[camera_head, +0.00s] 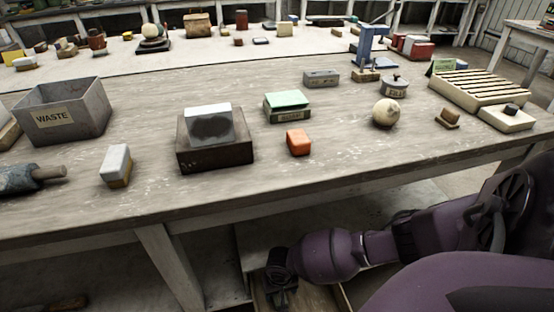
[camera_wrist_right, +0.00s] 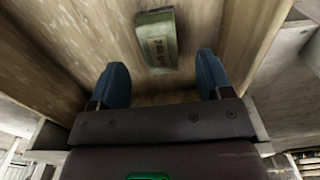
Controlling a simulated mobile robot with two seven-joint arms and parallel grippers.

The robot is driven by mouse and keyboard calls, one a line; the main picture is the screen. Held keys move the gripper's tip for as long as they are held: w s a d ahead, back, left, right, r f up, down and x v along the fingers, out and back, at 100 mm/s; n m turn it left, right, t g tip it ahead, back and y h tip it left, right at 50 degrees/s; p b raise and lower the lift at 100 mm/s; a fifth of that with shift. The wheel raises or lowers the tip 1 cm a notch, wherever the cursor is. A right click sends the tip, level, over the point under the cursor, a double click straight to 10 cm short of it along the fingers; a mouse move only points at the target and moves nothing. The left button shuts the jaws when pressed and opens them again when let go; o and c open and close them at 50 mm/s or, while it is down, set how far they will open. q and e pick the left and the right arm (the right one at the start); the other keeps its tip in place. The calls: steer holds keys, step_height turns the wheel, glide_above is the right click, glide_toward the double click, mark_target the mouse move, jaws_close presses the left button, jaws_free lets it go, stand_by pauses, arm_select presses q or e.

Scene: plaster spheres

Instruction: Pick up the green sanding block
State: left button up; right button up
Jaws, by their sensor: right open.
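A green block (camera_wrist_right: 157,40) with dark printed lettering lies on a wooden surface between raised wooden sides in the right wrist view. My right gripper (camera_wrist_right: 163,77) is open, its two blue fingers apart. In that picture the block appears just beyond the fingertips, roughly centred between them, and nothing is held. In the head view my right gripper (camera_head: 281,291) is low, below the tabletop's front edge, over a wooden compartment; the block there is hidden. My left gripper is not in view.
A bench leg (camera_head: 170,265) stands left of the gripper.

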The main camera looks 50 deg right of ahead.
mark_target(279, 296)
steer(key=f, duration=0.1)
steer(key=f+b, duration=0.1)
steer(key=f, duration=0.1)
steer(key=shift+s+f, duration=0.25)
steer(key=shift+s, duration=0.05)
steer(key=shift+w+f+b, duration=0.1)
steer(key=shift+f+b, duration=0.2)
steer(key=shift+f, duration=0.05)
steer(key=shift+w+r, duration=0.15)
steer(key=c, duration=1)
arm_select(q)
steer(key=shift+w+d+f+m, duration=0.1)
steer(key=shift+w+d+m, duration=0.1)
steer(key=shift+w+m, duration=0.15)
